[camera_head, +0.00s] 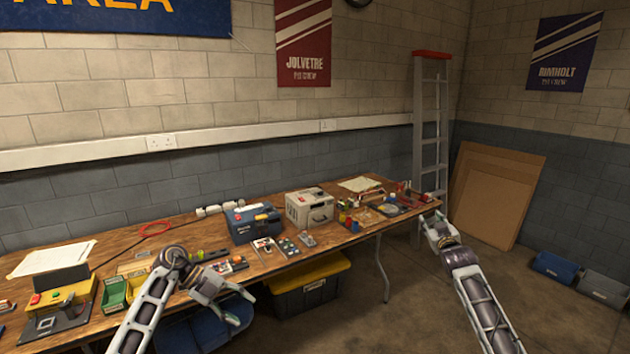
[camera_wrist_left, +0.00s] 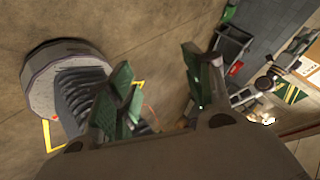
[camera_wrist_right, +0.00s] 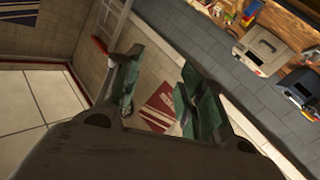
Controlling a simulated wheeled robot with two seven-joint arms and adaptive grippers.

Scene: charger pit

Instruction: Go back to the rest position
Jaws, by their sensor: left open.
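My left gripper (camera_head: 226,300) hangs in front of the wooden workbench's front edge, with its arm bent over near the bench. In the left wrist view its two green-padded fingers (camera_wrist_left: 160,88) stand apart with nothing between them. My right gripper (camera_head: 433,226) is up by the right end of the bench, with its arm rising from the lower right. In the right wrist view its green-padded fingers (camera_wrist_right: 157,92) are also apart and empty. Neither gripper visibly holds anything.
The workbench (camera_head: 112,249) carries a blue toolbox (camera_head: 240,227), a beige case (camera_head: 311,216), green bins and small tools. A yellow-lidded tote (camera_head: 322,271) stands beneath. A ladder (camera_head: 428,130) and brown boards (camera_head: 490,200) lean at the back right.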

